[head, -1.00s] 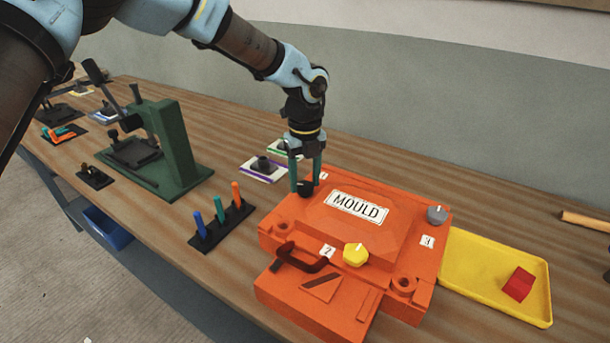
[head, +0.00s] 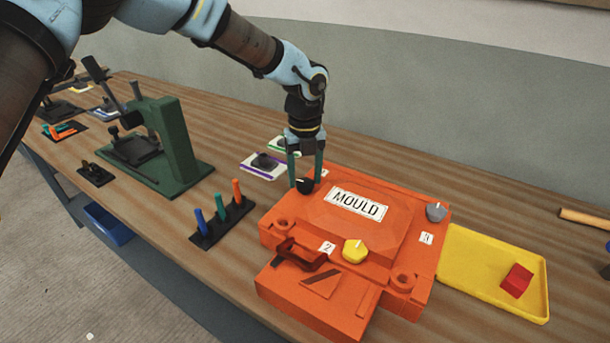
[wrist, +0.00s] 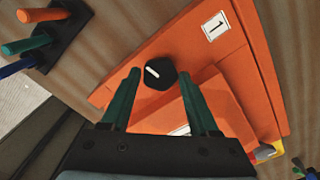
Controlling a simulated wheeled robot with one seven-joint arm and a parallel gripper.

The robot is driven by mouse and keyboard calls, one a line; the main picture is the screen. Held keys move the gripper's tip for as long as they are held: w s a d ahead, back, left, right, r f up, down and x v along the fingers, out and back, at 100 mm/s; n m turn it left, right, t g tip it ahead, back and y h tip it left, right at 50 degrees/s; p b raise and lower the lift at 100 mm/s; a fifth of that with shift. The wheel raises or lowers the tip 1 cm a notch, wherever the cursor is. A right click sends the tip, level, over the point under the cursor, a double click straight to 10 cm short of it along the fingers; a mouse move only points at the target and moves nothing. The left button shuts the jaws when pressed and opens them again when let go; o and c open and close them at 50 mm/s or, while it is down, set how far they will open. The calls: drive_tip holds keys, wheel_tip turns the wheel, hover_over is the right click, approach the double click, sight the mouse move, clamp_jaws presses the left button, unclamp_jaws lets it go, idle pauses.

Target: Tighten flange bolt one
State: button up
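Flange bolt one is a black knob (head: 304,186) with a white mark, at the back left corner of the orange mould (head: 283,206), beside the label 1. In the wrist view the bolt (wrist: 159,73) stands between my fingertips, with a gap on each side. My gripper (head: 306,182) points down over the bolt, its two green fingers apart; it also shows in the wrist view (wrist: 161,84). A yellow bolt (head: 354,251) sits by label 2 and a grey bolt (head: 436,212) by label 3.
A yellow tray (head: 478,284) with a red block (head: 516,281) lies right of the mould. A black rack (head: 208,238) of coloured pegs stands left of it, and a green press (head: 180,150) farther left. The wooden bench behind the mould is mostly clear.

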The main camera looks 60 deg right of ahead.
sight(305, 180)
drive_tip(key=o, duration=0.3)
drive_tip(key=shift+o, duration=0.2)
wheel_tip(305, 180, up, 11)
drive_tip(key=b, duration=0.3)
drive_tip(key=shift+f, duration=0.1)
idle(0.4)
drive_tip(key=w+a+f+n, duration=0.3)
drive_tip(key=w+a+n, duration=1.95)
drive_tip(key=a, duration=0.55)
drive_tip(key=a+f+n+t, duration=0.1)
drive_tip(key=a+n, duration=2)
drive_tip(key=a, duration=0.8)
drive_tip(key=shift+s+a+t, duration=0.15)
drive_tip(key=shift+t, duration=0.15)
